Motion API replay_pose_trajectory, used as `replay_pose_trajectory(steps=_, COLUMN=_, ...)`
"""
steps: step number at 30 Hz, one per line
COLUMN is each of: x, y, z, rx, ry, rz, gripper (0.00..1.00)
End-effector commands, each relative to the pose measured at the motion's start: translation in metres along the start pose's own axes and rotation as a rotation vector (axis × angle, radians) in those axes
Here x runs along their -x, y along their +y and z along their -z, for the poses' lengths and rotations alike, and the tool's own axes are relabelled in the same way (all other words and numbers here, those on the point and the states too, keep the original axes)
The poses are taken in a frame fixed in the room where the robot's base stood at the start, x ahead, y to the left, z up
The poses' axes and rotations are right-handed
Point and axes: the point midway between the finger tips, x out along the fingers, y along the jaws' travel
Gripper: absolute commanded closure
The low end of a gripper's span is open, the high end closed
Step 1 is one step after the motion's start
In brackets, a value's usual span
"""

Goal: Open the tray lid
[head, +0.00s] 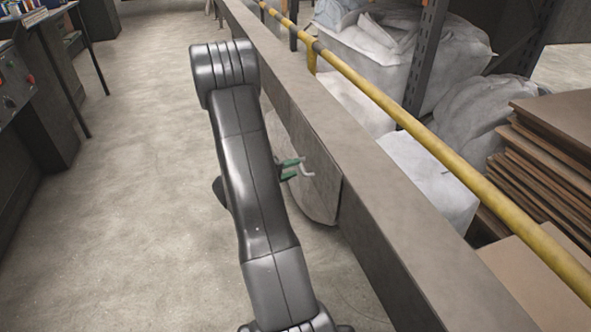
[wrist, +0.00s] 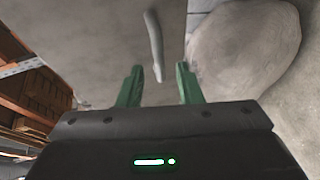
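The tray lid appears to be the grey panel (head: 322,186) set against the side of a long grey beam, with a rounded lower edge. A pale bent handle (head: 308,172) stands out from it. My gripper (head: 290,168), with green fingers, is at the handle, partly hidden behind my black arm. In the wrist view the panel (wrist: 90,35) fills the upper left, and the handle (wrist: 153,40) hangs down, its lower end between the two spread fingers of my gripper (wrist: 159,68). The fingers are open, with gaps beside the handle. The panel's left part is hidden by my arm in the head view.
The long grey beam (head: 365,205) and a yellow rail (head: 420,150) run along the right. Behind them are white sacks (head: 425,180) and stacked brown boards (head: 550,150). A rounded grey piece (wrist: 248,45) is near the right finger. The floor (head: 130,190) left is clear.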

Motion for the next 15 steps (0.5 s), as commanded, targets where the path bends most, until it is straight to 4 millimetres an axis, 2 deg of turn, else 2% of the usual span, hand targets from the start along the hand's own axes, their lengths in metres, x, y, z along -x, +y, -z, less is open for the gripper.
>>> replay_pose_trajectory(steps=6, x=-0.018, y=-0.001, z=0.000, rx=0.000, ry=-0.001, rz=0.000, gripper=0.68)
replay_pose_trajectory(steps=15, x=-0.021, y=0.000, z=0.000, rx=0.001, ry=0.000, rz=0.000, gripper=0.68)
